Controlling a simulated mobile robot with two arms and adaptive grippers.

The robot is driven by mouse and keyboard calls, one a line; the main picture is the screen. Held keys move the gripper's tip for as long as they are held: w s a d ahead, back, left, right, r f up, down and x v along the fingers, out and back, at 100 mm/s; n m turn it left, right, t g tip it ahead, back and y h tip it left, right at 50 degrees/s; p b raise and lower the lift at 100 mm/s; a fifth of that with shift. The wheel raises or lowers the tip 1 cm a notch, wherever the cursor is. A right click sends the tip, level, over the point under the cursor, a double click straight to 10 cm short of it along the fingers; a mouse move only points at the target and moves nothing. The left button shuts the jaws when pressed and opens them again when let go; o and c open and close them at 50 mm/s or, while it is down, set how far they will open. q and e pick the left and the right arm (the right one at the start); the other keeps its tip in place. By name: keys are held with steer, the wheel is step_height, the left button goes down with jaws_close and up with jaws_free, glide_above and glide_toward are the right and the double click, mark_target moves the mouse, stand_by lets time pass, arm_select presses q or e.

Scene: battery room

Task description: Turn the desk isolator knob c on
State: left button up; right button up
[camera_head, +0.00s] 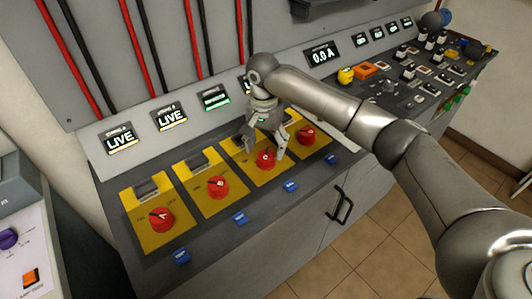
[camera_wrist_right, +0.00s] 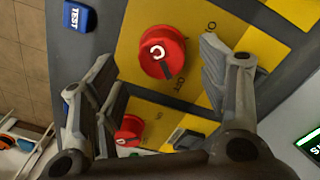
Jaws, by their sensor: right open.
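The red isolator knob c (camera_head: 266,158) sits on the third yellow plate from the left on the sloping desk. My right gripper (camera_head: 267,140) is open and points down at this knob. In the right wrist view the knob (camera_wrist_right: 160,52), with a white letter C, shows between my two spread fingers (camera_wrist_right: 155,80). I see no finger clearly touching it. Its dark pointer points to the lower right, towards the OFF print. My left gripper is not in view.
Similar red knobs stand at left (camera_head: 161,219), next to it (camera_head: 218,187), and at right (camera_head: 307,135). Blue test buttons (camera_head: 239,217) line the desk's front. Behind are lit displays: two read LIVE (camera_head: 170,119), another is green (camera_head: 217,99). More controls (camera_head: 410,70) stand right.

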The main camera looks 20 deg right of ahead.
mark_target(266, 155)
step_height(266, 155, down, 3)
steer(key=shift+w+f, duration=0.1)
steer(key=shift+w, duration=0.05)
steer(key=shift+f, duration=0.7)
steer(key=shift+c, duration=0.3)
steer(key=c, duration=1)
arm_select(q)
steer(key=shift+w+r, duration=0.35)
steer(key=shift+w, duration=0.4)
arm_select(e)
steer(key=shift+o, duration=0.2)
